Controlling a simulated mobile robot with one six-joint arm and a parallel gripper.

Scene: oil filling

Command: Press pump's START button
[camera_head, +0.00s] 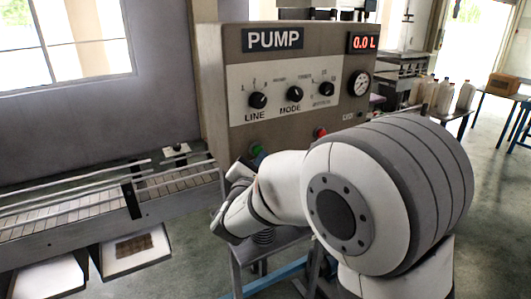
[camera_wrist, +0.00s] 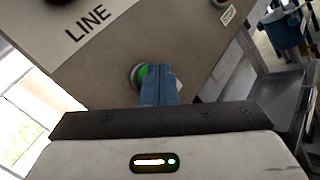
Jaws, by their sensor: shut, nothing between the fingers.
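The pump panel (camera_head: 300,110) is a beige box with a PUMP sign and a red display reading 0.0 L. A green button (camera_head: 256,150) shows low on its left, partly covered by my arm. In the wrist view the green button (camera_wrist: 140,75) has a grey ring, and my gripper (camera_wrist: 160,72) is shut and empty, its blue fingertips overlapping the button's right side. I cannot tell whether they touch it. No label is readable beside the green button. My fingers are hidden in the head view.
A red button (camera_head: 320,132) sits to the right of the green one. Three black knobs (camera_head: 295,94) and a gauge (camera_head: 359,84) are above. A conveyor (camera_head: 110,200) lies at left. Several bottles (camera_head: 443,95) stand at right.

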